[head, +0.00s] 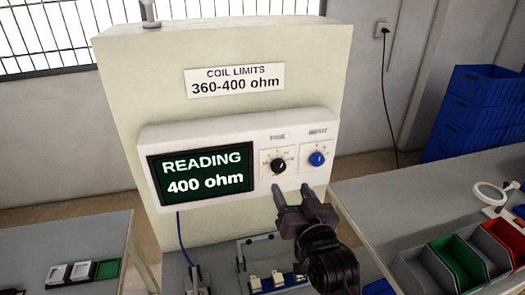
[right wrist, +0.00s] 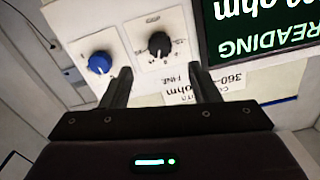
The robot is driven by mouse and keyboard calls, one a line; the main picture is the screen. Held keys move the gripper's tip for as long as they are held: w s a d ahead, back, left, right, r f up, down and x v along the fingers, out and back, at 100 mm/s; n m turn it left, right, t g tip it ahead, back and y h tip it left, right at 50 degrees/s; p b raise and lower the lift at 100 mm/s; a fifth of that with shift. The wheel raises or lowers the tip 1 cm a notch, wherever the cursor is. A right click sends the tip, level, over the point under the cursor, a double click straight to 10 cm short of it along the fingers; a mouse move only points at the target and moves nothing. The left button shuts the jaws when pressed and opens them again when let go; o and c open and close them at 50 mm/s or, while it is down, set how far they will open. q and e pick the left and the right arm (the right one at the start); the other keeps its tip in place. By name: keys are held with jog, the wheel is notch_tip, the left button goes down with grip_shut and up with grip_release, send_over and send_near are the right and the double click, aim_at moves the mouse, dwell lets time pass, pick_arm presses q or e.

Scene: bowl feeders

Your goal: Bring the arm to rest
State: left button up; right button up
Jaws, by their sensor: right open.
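My right gripper (head: 292,191) is open in the head view, with nothing between its fingers. It is in front of the meter panel, just below the black knob (head: 278,166) and the blue knob (head: 317,158). In the right wrist view the open fingers (right wrist: 161,75) point toward the panel, with the black knob (right wrist: 159,44) beyond the gap and the blue knob (right wrist: 99,63) to the left. I cannot tell how far the tips are from the panel. My left gripper is not in view.
The meter display (head: 203,174) reads 400 ohm. A card (head: 235,80) says coil limits 360-400 ohm. A fixture with pale parts (head: 277,281) lies below my right gripper. Green and red bins (head: 455,262) stand on the right table; blue crates (head: 478,105) are stacked behind.

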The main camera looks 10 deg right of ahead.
jog(key=s+d+f+n+g, duration=0.2)
jog(key=s+f+n+g, duration=0.2)
jog(key=s+f+g, duration=1.25)
jog(key=s+f+b, duration=0.1)
jog(key=s+f, duration=0.2)
jog(key=f, duration=1.4)
jog(key=s+f+b, duration=0.1)
jog(key=s+f, duration=0.1)
jog(key=f, duration=1.6)
pick_arm(q)
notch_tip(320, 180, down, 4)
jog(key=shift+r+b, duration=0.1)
jog(key=shift+b, duration=0.85)
pick_arm(e)
jog(key=s+d+f, duration=0.3)
jog(key=s+f, duration=1.6)
jog(key=s, duration=0.1)
jog(key=shift+d+f+h, duration=0.15)
jog(key=shift+f+h, duration=0.15)
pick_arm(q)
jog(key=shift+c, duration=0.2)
pick_arm(e)
jog(key=shift+g, duration=0.25)
